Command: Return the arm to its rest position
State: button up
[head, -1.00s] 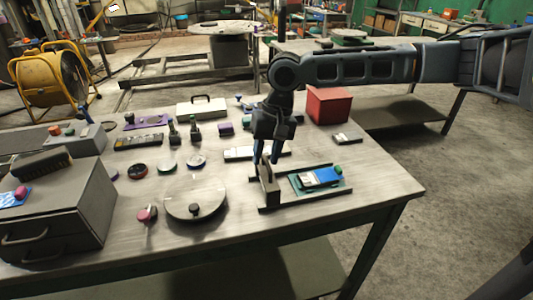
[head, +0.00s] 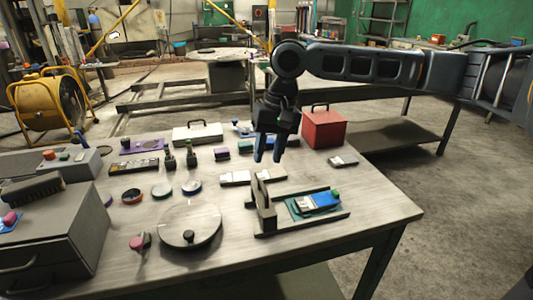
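My gripper (head: 267,157) hangs from my arm (head: 375,64), which reaches in from the right over the workbench (head: 360,190). Its two blue fingertips point down and are a little apart, with nothing seen between them. In the picture the tips show just above an upright dark block (head: 264,205) at the left end of a dark rail fixture (head: 300,223). The tips appear clear of the block.
A red box (head: 323,130) stands behind the gripper to the right. A round lidded disc (head: 189,228), a grey drawer cabinet (head: 60,225) and a white case (head: 195,133) are left on the bench. Open floor lies to the right.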

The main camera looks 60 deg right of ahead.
dwell(0.3)
jog(key=w+a+r+n+t+y, duration=0.2)
jog(key=w+a+t, duration=0.1)
jog(key=w+a, duration=0.5)
jog(key=w+a+r+n+t+y, duration=0.2)
jog(key=w+a+r+t, duration=0.1)
jog(key=w+a, duration=0.55)
jog(key=w+a+r+t+y, duration=0.15)
jog(key=a+r+t, duration=0.3)
jog(key=a, duration=0.45)
jog(key=w+a+r+t+y, duration=0.1)
jog(key=a+r+t+y, duration=0.3)
jog(key=a, duration=0.5)
jog(key=s+a+f+m+t+h, duration=0.1)
jog(key=s+f+m+h, duration=0.3)
jog(key=s+f+h, duration=1.2)
jog(key=s+d+f+n+y, duration=0.1)
jog(key=s+n, duration=0.2)
jog(key=s, duration=0.5)
jog(key=s+d+f+n+g+y, duration=0.1)
jog(key=s+d+f+n+y, duration=0.1)
jog(key=s, duration=0.7)
jog(key=s+d+f+n+g+y, duration=0.1)
jog(key=s+d+f+n+y, duration=0.1)
jog(key=s+n, duration=0.3)
jog(key=s, duration=0.4)
jog(key=shift+d, duration=0.2)
